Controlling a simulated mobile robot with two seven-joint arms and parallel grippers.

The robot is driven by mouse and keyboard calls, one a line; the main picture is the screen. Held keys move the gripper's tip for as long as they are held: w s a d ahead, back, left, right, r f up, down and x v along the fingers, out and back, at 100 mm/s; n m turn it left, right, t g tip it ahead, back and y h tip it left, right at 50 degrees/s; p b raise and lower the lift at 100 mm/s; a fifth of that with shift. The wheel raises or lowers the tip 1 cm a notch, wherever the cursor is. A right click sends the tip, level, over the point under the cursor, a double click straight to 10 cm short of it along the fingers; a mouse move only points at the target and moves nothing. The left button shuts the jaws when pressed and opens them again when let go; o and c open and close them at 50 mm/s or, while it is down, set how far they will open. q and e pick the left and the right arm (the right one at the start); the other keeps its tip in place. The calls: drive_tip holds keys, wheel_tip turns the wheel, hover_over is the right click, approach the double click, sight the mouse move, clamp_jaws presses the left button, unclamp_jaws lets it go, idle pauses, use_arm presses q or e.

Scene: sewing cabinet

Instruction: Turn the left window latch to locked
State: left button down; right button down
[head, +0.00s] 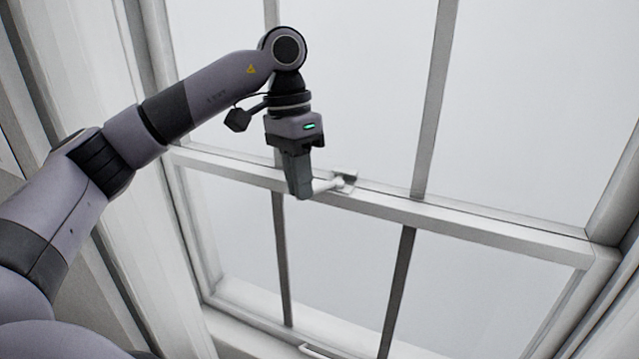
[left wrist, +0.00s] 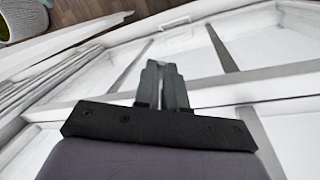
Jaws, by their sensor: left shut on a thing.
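The window latch (head: 326,185) is a small white lever on a metal base plate (head: 346,179), mounted on the window's middle rail. The lever points left along the rail, from the base to my fingers. My left gripper (head: 301,192) comes down from above and is shut on the lever's free end. In the left wrist view its fingers (left wrist: 162,68) are close together, and the latch is hidden behind them. Only one latch shows. My right gripper is in neither view.
The white middle rail (head: 480,225) crosses the window, with thin muntins (head: 437,90) above and below it. A handle (head: 320,352) sits at the bottom. A woven basket (left wrist: 22,18) stands on the wooden floor.

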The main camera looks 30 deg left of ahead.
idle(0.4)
use_arm(q)
drive_tip(key=c, duration=1.2)
unclamp_jaws()
wheel_tip(320, 180, up, 7)
drive_tip(key=a+p, duration=0.1)
drive_tip(key=shift+w+a+p, duration=0.15)
drive_tip(key=shift+w+p, duration=0.15)
drive_tip(key=shift+p, duration=0.05)
